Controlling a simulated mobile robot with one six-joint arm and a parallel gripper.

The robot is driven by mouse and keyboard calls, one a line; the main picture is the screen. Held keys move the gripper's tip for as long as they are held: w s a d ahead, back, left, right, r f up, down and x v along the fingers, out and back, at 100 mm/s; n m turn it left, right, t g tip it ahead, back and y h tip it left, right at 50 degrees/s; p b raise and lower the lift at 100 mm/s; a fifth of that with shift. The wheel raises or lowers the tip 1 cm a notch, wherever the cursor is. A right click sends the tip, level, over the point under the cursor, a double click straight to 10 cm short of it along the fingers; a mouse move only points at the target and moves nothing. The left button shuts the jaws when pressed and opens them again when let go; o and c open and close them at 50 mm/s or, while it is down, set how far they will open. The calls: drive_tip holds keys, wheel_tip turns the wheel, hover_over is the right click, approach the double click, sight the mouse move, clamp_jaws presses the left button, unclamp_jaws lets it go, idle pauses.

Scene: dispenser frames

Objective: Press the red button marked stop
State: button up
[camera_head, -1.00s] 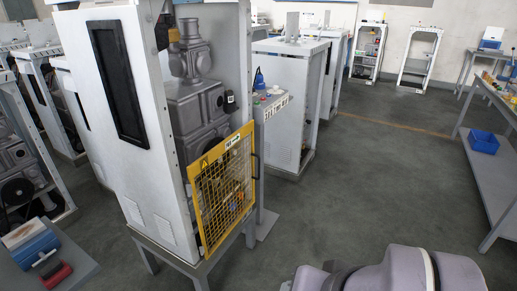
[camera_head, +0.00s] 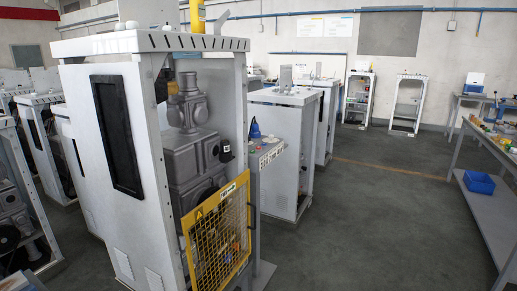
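A narrow grey control pedestal (camera_head: 267,158) stands just right of the near white machine (camera_head: 110,160). Small coloured buttons sit on its sloped top, and a label strip runs along its front edge. The buttons are too small for me to tell which one is the red stop button or to read any marking. A blue object (camera_head: 255,130) is at the back of the pedestal top. The machine and its yellow mesh guard (camera_head: 217,240) hide the pedestal's lower left part. My gripper is not in view.
Another white cabinet (camera_head: 285,165) stands right behind the pedestal. A workbench (camera_head: 490,205) with a blue bin (camera_head: 479,182) on its lower shelf is at the right. Two open racks stand by the back wall. The grey floor (camera_head: 370,220) between pedestal and bench is clear.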

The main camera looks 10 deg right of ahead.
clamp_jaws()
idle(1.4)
